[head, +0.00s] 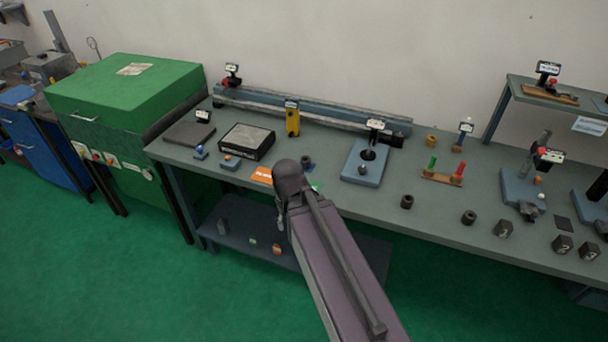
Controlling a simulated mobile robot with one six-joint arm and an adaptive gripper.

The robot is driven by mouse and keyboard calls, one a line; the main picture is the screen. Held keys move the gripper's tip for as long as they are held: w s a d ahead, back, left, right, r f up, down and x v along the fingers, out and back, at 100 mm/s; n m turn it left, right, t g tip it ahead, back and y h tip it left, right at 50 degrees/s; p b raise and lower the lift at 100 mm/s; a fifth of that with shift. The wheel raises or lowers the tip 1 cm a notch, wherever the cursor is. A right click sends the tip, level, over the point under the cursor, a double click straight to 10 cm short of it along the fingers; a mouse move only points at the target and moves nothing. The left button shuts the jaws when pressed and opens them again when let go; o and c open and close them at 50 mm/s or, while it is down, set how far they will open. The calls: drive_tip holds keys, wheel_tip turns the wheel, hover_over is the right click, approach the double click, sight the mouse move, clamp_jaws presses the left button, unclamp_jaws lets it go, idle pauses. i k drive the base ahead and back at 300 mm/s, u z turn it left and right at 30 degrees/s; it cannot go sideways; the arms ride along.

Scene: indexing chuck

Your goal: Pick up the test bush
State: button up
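Several small bush-like parts stand on the workbench (340,199), and I cannot tell which one is the test bush. One dark hollow cylinder (407,201) stands near the middle of the front edge. A second dark cylinder (468,217) stands to its right. A third dark round part (307,161) sits just beyond my arm. A brass-coloured ring (431,139) lies further back. A blue plate with a dark upright spindle (361,171) stands left of the ring. My arm reaches up from the bottom across the bench front; my gripper is not visible.
Numbered dark blocks (503,229) stand at the front right. A small rack with green and red pieces (442,176) stands behind the cylinders. A raised shelf (560,97) is at back right, a green cabinet (130,90) at left. Bare bench lies around the two front cylinders.

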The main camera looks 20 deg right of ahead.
sight(306, 162)
drive_tip(key=u, duration=0.1)
drive_tip(key=k, duration=0.7)
drive_tip(key=z, duration=0.75)
drive_tip(key=i, duration=1)
drive_tip(key=z, duration=0.05)
